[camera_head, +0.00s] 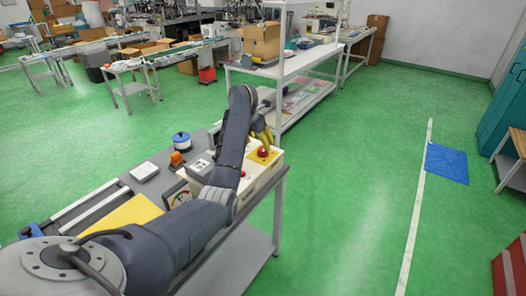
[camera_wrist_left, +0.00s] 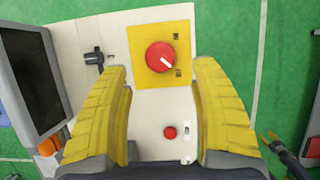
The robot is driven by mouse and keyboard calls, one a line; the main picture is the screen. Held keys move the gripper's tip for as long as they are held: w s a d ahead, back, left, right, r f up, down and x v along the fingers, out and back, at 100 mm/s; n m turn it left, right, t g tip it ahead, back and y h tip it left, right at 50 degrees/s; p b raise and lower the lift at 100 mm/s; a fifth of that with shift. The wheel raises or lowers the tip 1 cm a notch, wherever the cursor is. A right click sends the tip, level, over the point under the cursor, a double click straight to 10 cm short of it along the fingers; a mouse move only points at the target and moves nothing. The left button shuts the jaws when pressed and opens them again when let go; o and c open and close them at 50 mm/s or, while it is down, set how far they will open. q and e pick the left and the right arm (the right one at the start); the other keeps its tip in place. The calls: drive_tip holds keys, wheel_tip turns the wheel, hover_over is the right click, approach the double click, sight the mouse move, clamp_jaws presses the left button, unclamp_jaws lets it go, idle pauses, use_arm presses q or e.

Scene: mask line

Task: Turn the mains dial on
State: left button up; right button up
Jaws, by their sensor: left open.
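The mains dial is a round red knob (camera_wrist_left: 158,54) on a yellow plate (camera_wrist_left: 137,77), fixed to a pale panel. It also shows in the head view as a red knob (camera_head: 263,152) at the right end of the machine. A white pointer line on the knob aims to the lower right, close to the lower of two small dark marks at the plate's right side. My left gripper (camera_head: 264,130) has yellow fingers. In the left wrist view they stand open and apart, one either side below the knob, holding nothing.
A small red button (camera_wrist_left: 170,132) and a black slider-like switch (camera_wrist_left: 95,58) sit on the same panel, with a dark screen (camera_wrist_left: 30,80) to the left. The white shelf table (camera_head: 300,62) stands behind. Open green floor lies to the right.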

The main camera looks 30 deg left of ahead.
sight(262, 149)
use_arm(q)
drive_tip(key=shift+x, duration=3.45)
drive_tip(key=c, duration=1.2)
